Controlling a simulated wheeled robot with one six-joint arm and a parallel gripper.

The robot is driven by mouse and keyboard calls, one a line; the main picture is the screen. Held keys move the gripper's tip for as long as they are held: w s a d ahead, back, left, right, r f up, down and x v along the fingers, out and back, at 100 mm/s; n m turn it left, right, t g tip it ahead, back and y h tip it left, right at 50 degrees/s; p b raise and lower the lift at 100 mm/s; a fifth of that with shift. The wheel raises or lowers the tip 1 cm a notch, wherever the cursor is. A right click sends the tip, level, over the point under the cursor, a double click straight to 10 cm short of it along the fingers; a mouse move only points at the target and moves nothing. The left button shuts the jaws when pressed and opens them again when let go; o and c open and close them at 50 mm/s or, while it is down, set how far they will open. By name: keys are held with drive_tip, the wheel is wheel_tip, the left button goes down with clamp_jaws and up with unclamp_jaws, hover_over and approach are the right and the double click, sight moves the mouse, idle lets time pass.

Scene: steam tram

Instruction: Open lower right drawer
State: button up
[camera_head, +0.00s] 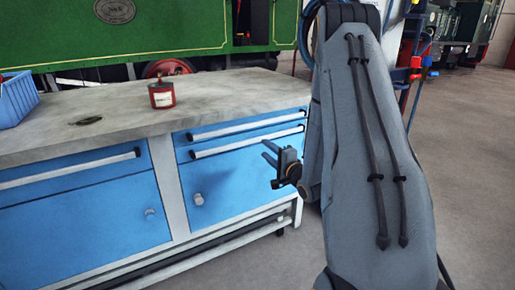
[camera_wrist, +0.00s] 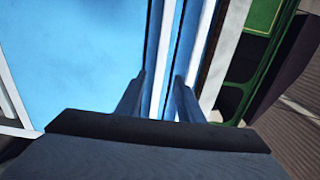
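The lower right drawer (camera_head: 225,148) is a shallow blue front with a long pale bar handle (camera_head: 246,140). It sits under another shallow drawer (camera_head: 240,127) and looks shut. My gripper (camera_head: 266,151) is open and empty in front of the right cabinet, its two fingers pointing toward the drawer fronts. In the wrist view my gripper (camera_wrist: 160,78) has its fingers apart. The lower drawer's handle (camera_wrist: 171,50) runs up between the fingertips in that picture. I see no contact, and the exact distance to the handle is hard to tell.
Below the drawers is a blue door with a round knob (camera_head: 198,198). The grey worktop (camera_head: 215,95) bears a red can (camera_head: 162,95) and a blue bin (camera_head: 17,99). A green locomotive (camera_head: 170,30) stands behind. Grey floor lies free in front of the bench.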

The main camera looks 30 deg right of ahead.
sight(255, 141)
drive_tip(key=w, duration=0.7)
drive_tip(key=shift+a+b, duration=0.15)
drive_tip(key=shift+b, duration=0.25)
clamp_jaws()
